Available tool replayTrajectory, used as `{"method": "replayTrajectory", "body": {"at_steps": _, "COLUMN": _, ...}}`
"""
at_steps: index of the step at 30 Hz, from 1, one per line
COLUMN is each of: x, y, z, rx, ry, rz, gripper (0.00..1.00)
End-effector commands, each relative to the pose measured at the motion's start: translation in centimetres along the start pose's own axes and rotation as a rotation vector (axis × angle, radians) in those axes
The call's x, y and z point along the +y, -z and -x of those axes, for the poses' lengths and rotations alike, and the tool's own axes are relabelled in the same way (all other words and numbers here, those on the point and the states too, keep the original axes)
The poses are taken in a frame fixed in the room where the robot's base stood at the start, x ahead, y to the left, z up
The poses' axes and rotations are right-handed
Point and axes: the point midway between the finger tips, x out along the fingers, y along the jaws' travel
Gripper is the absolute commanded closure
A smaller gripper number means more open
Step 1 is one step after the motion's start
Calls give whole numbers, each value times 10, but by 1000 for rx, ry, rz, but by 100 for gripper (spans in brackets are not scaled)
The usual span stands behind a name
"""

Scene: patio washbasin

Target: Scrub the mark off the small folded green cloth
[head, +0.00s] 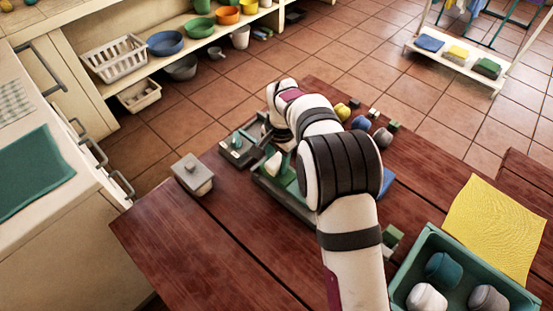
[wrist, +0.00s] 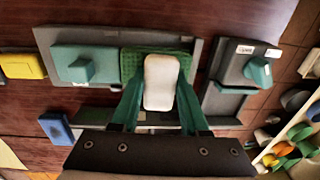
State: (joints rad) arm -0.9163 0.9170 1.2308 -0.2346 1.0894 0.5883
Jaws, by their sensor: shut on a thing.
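The green cloth (wrist: 131,62) lies in a grey tray (wrist: 196,50), partly covered by a white rounded block (wrist: 161,82). My gripper (wrist: 159,95) is shut on this block, with a teal finger on each side, and holds it over or against the cloth; I cannot tell whether they touch. No mark shows on the visible part of the cloth. A teal block with a raised knob (wrist: 84,66) sits beside the cloth in the tray.
A grey box with a teal knob (wrist: 258,71) stands close beside the tray. A lidded grey container (head: 193,176) stands at the table's left. The front left table is clear.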

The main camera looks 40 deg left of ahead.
Motion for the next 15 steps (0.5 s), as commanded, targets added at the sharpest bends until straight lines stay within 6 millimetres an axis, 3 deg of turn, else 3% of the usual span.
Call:
{"method": "replayTrajectory", "body": {"at_steps": 8, "x": 20, "y": 0, "z": 2, "rx": -1, "ry": -3, "rz": -1, "gripper": 100}}
{"method": "replayTrajectory", "body": {"at_steps": 15, "x": 3, "y": 0, "z": -1, "rx": -1, "ry": -2, "rz": 0, "gripper": 100}}
